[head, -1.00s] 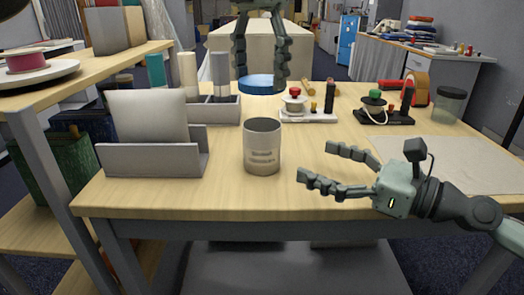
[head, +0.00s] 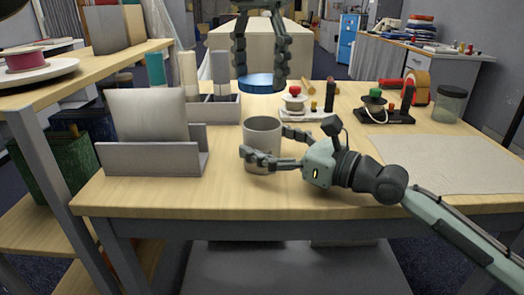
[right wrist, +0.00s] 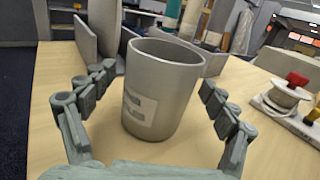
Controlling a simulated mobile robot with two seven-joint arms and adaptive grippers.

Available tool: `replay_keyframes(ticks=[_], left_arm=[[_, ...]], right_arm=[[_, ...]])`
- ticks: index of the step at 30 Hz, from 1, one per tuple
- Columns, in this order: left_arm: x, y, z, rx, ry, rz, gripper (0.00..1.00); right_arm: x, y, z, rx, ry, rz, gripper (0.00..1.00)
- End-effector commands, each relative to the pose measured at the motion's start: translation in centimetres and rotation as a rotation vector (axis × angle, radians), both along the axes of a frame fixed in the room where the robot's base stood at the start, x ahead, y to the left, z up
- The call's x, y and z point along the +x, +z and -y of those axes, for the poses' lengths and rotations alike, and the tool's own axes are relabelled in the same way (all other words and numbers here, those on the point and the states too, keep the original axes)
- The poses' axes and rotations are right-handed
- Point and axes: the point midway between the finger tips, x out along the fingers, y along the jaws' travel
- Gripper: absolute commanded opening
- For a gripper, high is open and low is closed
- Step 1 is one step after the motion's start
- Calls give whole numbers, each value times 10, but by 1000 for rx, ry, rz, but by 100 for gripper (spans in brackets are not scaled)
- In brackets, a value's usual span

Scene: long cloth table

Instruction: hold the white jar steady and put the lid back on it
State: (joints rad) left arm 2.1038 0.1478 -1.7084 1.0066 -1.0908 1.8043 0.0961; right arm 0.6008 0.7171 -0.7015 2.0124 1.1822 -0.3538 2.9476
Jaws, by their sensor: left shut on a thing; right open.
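The white jar (head: 262,130), greyish with a printed label, stands upright and uncovered near the front of the table. In the right wrist view the jar (right wrist: 160,85) is between the two fingers, with its open rim toward me. My right gripper (head: 264,150) is open around the jar, one finger on each side; in the right wrist view there are gaps between the fingers (right wrist: 150,100) and its wall. The blue lid (head: 260,83) is held level above the back of the table by my left gripper (head: 261,76), which is shut on it from above.
A grey file holder (head: 150,160) stands left of the jar. A grey box with rolls (head: 215,108) is behind it. White and black boards with spools (head: 300,114) are at the back right. A pale cloth (head: 450,165) covers the right side.

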Motion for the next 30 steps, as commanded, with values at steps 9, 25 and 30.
replay_keyframes(ticks=[9,25,30], left_arm=[[0,0,0,0,0,0,57],[0,0,0,0,0,0,57],[0,-6,0,1,0,-2,57]], right_arm=[[0,0,-1,0,0,0,80],[0,0,0,0,0,0,14],[0,0,0,0,0,0,9]])
